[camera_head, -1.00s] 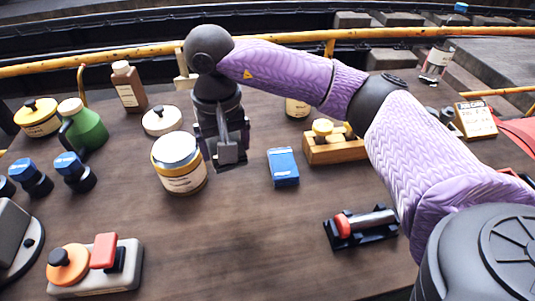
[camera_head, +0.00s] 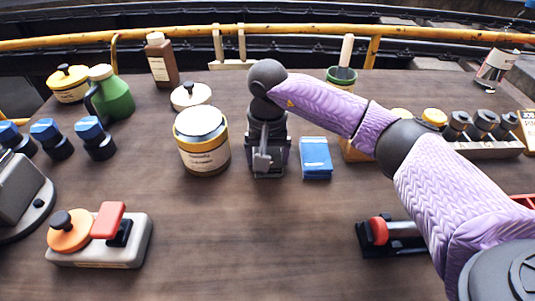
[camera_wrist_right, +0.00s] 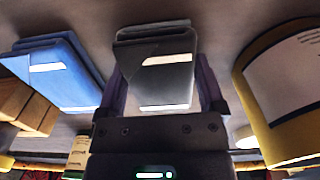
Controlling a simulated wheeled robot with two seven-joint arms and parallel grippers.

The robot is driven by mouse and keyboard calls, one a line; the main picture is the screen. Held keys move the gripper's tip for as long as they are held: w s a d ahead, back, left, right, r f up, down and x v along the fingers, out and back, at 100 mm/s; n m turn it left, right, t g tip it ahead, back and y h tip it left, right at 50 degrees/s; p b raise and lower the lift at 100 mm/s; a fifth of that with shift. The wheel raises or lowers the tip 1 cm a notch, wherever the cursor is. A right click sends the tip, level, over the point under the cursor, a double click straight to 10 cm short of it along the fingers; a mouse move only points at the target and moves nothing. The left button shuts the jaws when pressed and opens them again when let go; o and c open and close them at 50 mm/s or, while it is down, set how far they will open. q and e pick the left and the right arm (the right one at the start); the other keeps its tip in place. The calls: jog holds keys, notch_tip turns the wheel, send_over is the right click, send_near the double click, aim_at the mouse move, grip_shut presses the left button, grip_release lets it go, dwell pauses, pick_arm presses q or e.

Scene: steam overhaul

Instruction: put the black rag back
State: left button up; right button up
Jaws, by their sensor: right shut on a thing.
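The black rag (camera_wrist_right: 155,65) is a folded dark cloth with white stripes. In the right wrist view it sits between the two fingers of my right gripper (camera_wrist_right: 165,95), which is shut on it. In the head view my right gripper (camera_head: 268,165) is low over the table, between the yellow-banded tin and the blue folded cloth. The rag (camera_head: 263,160) is mostly hidden there by the gripper. I cannot tell whether it touches the table. My left gripper is not in view.
The blue cloth (camera_head: 316,158) lies close to the right of my right gripper. The labelled tin (camera_head: 202,155) stands to its left, with a white-lidded pot (camera_head: 191,96) behind. An orange-and-red device (camera_head: 100,237) stands front left. The middle front of the table (camera_head: 250,240) is clear.

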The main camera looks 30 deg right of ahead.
jog(key=shift+f, duration=0.15)
jog(key=o, duration=0.8)
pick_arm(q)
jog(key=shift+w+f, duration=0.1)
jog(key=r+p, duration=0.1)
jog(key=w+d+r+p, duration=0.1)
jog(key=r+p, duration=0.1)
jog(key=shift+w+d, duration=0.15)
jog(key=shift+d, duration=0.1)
pick_arm(e)
notch_tip(320, 180, up, 12)
jog(key=shift+r, duration=0.2)
